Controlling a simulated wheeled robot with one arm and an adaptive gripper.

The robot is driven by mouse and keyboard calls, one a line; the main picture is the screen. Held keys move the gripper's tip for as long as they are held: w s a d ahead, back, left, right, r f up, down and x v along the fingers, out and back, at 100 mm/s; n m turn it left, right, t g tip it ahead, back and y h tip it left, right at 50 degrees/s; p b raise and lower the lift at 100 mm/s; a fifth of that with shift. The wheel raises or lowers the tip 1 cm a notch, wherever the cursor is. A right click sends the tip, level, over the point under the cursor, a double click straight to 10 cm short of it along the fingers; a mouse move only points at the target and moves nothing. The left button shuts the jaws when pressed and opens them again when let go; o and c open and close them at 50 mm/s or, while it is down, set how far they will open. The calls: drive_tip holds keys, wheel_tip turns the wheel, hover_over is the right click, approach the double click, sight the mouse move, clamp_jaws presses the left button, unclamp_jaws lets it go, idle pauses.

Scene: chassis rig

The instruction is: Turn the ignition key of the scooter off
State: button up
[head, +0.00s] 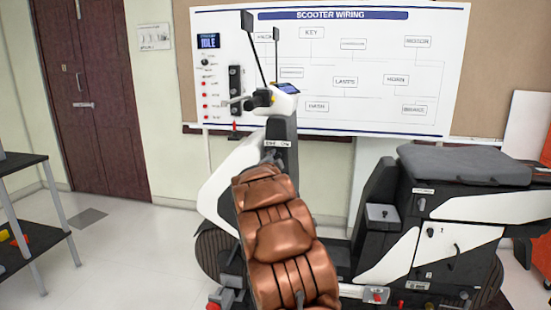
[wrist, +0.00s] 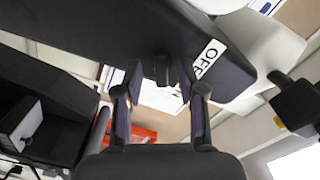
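The scooter (head: 440,215) stands in the middle and right of the head view, white and black. Its dark steering column (head: 281,128) carries small white labels, one reading OFF. In the wrist view the OFF label (wrist: 208,59) sits on the column's dark panel (wrist: 120,35), to the right of a small dark key (wrist: 162,68). My gripper (wrist: 160,76) is open, with one finger on each side of the key and a gap visible on both sides. In the head view my copper-coloured arm reaches up to the column and hides the key and most of the gripper.
The handlebar (head: 262,99) with mirrors rises above the column. A wiring board (head: 345,65) hangs on the wall behind. The seat (head: 465,165) is at the right. A dark shelf (head: 35,240) stands at the left, with clear floor between it and the scooter.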

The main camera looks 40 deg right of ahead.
drive_tip(key=shift+w+d+r, duration=0.1)
drive_tip(key=shift+w+d, duration=0.2)
drive_tip(key=shift+d, duration=0.15)
clamp_jaws()
